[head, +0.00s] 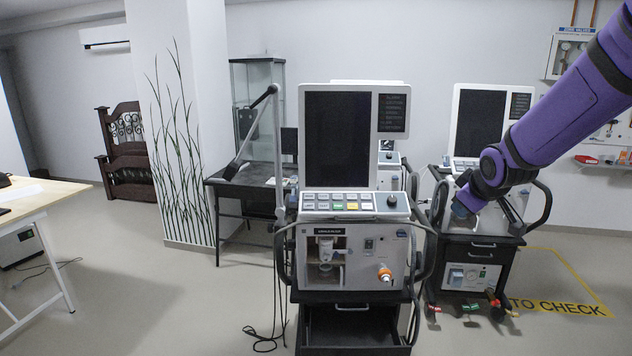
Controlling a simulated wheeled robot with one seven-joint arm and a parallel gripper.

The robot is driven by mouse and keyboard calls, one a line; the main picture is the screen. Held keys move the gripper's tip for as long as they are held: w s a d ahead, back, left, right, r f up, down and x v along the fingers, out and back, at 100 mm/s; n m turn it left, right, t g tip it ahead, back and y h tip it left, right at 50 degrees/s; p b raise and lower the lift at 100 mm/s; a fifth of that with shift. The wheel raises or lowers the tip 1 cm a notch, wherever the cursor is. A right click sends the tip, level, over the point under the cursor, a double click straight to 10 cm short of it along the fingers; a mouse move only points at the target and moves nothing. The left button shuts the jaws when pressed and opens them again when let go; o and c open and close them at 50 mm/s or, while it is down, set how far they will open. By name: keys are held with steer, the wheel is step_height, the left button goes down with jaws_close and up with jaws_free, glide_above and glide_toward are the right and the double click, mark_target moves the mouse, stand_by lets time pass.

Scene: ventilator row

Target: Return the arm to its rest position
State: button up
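My purple arm (575,105) reaches in from the upper right of the head view and slants down to the left. Its dark wrist joint is in front of the right ventilator. My gripper (490,213) is at the arm's lower end, overlapping the right ventilator (480,122) in the picture. The fingers are small and dark against the machine, so I cannot tell whether they are open or hold anything. I cannot tell whether the gripper touches the ventilator.
The middle ventilator (350,240) stands on a black cart with an open lower drawer (350,328). A dark desk (245,182) is behind it to the left. A wooden table (35,195) is at the far left. Open floor (165,290) lies between table and cart.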

steer(key=s+a+r+m+g, duration=0.1)
steer(key=s+r+m, duration=0.1)
steer(key=s, duration=0.9)
steer(key=s+a+r+m+g, duration=0.1)
steer(key=s+r+m, duration=0.2)
steer(key=s, duration=0.8)
steer(key=s+a+r+m+g, duration=0.1)
steer(key=s+r, duration=0.3)
steer(key=s, duration=0.7)
steer(key=shift+s+a+m+g+y, duration=0.3)
steer(key=shift+s+m, duration=0.1)
steer(key=shift+m, duration=0.3)
